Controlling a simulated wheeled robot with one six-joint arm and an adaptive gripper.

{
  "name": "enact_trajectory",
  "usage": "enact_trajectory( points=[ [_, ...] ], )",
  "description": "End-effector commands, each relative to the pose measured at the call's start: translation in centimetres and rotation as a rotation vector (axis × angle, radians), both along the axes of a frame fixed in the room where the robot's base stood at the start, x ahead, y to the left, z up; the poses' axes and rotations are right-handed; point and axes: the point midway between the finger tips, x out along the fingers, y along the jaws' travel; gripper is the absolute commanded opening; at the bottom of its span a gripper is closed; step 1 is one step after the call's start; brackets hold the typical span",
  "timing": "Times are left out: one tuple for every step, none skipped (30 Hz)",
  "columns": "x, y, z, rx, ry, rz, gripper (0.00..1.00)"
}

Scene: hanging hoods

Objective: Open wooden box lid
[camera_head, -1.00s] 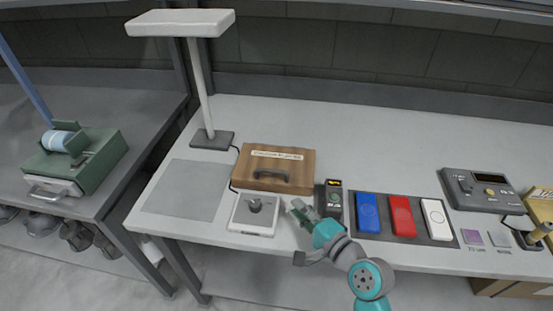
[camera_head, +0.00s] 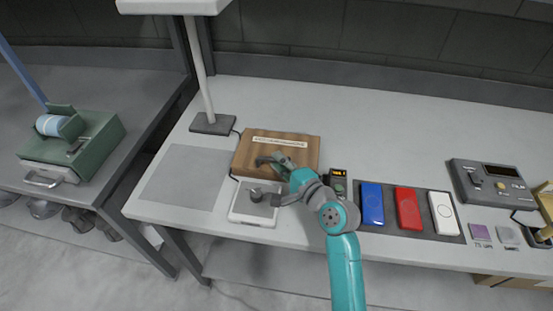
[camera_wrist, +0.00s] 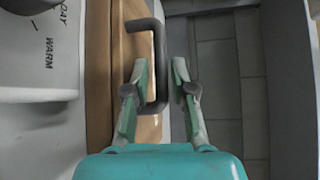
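The wooden box (camera_head: 300,150) sits on the bench with its lid shut. A pale label strip runs across the top, and a dark handle (camera_head: 262,161) is on its front side. My gripper (camera_head: 280,160) is at the right end of the handle. In the wrist view, my gripper (camera_wrist: 160,72) is open, with the handle (camera_wrist: 159,45) showing between its two fingers. There are visible gaps to both fingers. Part of the handle and the box front is hidden behind my gripper in the head view.
A hotplate-like device (camera_head: 246,212) stands just in front of the box, close under my arm. A small dark meter (camera_head: 338,178) stands right of it, then blue (camera_head: 372,204), red (camera_head: 408,208) and white (camera_head: 444,213) blocks. A lamp base (camera_head: 212,124) is behind left. The bench behind the box is clear.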

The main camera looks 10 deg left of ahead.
Motion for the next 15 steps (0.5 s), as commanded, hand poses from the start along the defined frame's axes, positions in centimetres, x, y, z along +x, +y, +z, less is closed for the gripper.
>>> enact_trajectory(
  points=[
    [0.43, 0.42, -0.04, 0.000, 0.000, 0.001, 0.25],
    [0.62, 0.59, -0.05, 0.000, 0.000, 0.001, 0.25],
    [0.81, 0.78, -0.11, 0.000, 0.000, 0.001, 0.25],
    [0.94, 0.90, -0.17, 0.000, 0.000, 0.001, 0.25],
    [1.03, 1.00, -0.19, 0.000, 0.000, 0.001, 0.25],
    [1.13, 1.10, -0.21, 0.000, 0.000, 0.000, 0.25],
    [1.18, 1.15, -0.21, 0.000, 0.000, 0.000, 0.25],
    [1.22, 1.18, -0.22, 0.000, 0.000, 0.000, 0.25],
    [1.24, 1.20, -0.21, 0.000, 0.000, 0.000, 0.25],
    [1.25, 1.20, -0.21, 0.000, 0.000, 0.000, 0.25],
    [1.25, 1.20, -0.21, 0.000, 0.000, 0.000, 0.25],
    [1.25, 1.20, -0.21, 0.000, 0.000, 0.000, 0.25],
    [1.25, 1.20, -0.21, 0.000, 0.000, 0.000, 0.25],
    [1.24, 1.18, -0.22, 0.000, 0.000, 0.000, 0.25],
    [1.24, 1.19, -0.22, 0.000, 0.000, 0.000, 0.25]
  ],
)
